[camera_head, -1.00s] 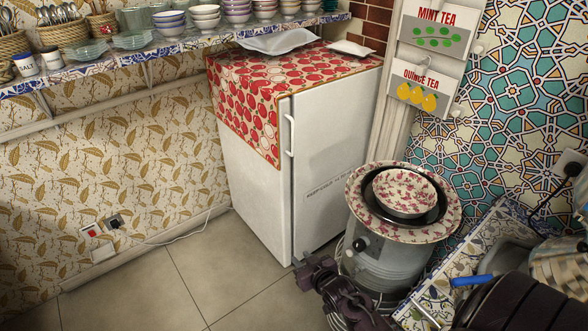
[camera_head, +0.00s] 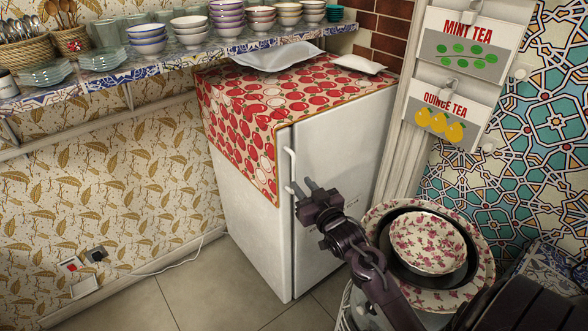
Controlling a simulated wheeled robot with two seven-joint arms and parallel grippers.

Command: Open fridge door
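The white fridge (camera_head: 258,236) stands against the wall with a red-and-white cherry-patterned cloth (camera_head: 240,115) over its top and side. Its front door (camera_head: 345,150) looks shut. A slim white vertical handle (camera_head: 289,165) is on the door's left edge. My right gripper (camera_head: 304,187) is in front of the door, by the lower end of the handle. Its two fingers are apart, with nothing visibly held between them. I cannot tell whether a finger touches the handle. My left gripper is not in view.
A floral bowl (camera_head: 428,243) on a patterned round tray (camera_head: 475,240) stands right of the fridge, close to my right arm. A shelf (camera_head: 190,53) with bowls and baskets runs along the wall.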

